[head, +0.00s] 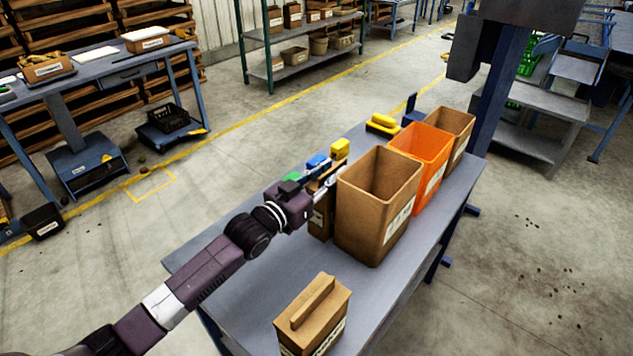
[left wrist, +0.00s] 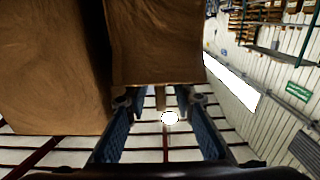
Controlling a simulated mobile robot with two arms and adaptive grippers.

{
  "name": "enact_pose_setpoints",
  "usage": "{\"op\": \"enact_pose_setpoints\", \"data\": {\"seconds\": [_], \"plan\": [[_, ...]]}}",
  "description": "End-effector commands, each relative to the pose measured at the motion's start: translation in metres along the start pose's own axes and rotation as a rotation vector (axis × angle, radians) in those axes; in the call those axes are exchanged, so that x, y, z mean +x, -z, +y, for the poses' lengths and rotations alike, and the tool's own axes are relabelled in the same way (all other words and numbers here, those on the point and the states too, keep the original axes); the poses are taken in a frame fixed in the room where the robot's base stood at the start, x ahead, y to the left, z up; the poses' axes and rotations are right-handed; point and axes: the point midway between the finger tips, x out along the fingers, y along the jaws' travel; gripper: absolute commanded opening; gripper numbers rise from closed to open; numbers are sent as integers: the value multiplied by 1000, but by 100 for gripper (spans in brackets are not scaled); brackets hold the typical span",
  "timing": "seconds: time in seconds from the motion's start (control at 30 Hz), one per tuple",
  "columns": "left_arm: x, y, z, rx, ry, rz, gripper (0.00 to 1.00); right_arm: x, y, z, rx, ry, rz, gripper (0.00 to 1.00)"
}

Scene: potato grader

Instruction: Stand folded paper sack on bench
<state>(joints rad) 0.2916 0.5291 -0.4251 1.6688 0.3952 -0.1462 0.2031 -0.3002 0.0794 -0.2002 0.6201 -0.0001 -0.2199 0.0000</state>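A brown folded paper sack (head: 319,222) stands upright on the grey bench (head: 262,285), beside the large open brown bin; my gripper partly hides it. In the left wrist view it is a brown block (left wrist: 155,45) with its narrow top fold between my fingers. My left gripper (head: 328,178) is at the top of this sack. In the left wrist view its blue fingers (left wrist: 160,108) are apart, with gaps visible on both sides of the fold. A second folded sack (head: 313,318), with a ridge on top, stands at the bench's near end. My right gripper is not in view.
A tall open brown bin (head: 374,215), an orange bin (head: 425,158) and another brown bin (head: 458,128) stand in a row along the bench. Yellow (head: 340,148), blue and green items lie just behind my gripper. The bench between the near sack and the large bin is clear.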

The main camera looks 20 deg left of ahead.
Motion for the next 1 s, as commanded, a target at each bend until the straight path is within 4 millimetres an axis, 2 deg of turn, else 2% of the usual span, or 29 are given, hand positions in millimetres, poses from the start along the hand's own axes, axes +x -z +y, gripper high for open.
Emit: {"op": "enact_pose_setpoints", "data": {"seconds": [0.3,0.5,0.7,1.0], "plan": [[-62,-4,0,1,0,-5,23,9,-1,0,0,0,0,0],[-94,-3,0,1,1,-4,23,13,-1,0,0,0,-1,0],[-111,-2,0,0,0,-3,23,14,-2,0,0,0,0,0],[-114,0,0,0,1,-1,23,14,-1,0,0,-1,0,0]]}}
